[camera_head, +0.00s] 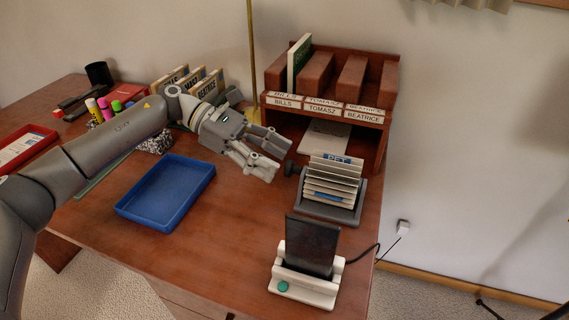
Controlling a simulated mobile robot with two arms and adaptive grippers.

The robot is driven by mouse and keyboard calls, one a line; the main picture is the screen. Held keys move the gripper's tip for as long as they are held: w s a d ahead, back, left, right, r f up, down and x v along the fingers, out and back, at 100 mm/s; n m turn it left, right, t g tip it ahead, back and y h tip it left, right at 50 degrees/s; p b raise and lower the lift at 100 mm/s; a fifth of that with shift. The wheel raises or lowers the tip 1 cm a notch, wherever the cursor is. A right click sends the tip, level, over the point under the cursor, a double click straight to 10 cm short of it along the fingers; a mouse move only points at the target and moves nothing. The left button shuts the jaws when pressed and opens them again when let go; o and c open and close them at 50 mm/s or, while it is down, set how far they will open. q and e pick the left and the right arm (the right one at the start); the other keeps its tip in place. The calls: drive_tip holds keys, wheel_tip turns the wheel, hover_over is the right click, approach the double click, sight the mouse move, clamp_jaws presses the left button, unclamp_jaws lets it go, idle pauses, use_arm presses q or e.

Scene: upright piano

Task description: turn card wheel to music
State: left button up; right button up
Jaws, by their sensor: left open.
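The card wheel (331,189) stands in a dark grey holder on the right part of the desk. Its pale cards are fanned, and a blue label reading "PET" shows at the top. A dark knob (291,168) sticks out on its left side. My left gripper (275,160) reaches in from the left above the desk, its open fingers pointing right, just left of the knob. I cannot tell whether a fingertip touches the knob. Nothing shows between the fingers. My right gripper is not in view.
A wooden sorter (377,122) with name labels stands behind the wheel. A black device in a white dock (305,278) stands in front. A blue tray (168,192) lies left, and a thin brass pole (252,60) rises behind my gripper. Bare desk lies between tray and dock.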

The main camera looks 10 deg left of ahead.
sight(286, 165)
use_arm(q)
drive_tip(key=shift+x, duration=1.6)
drive_tip(key=shift+c, duration=0.2)
drive_tip(key=c, duration=1)
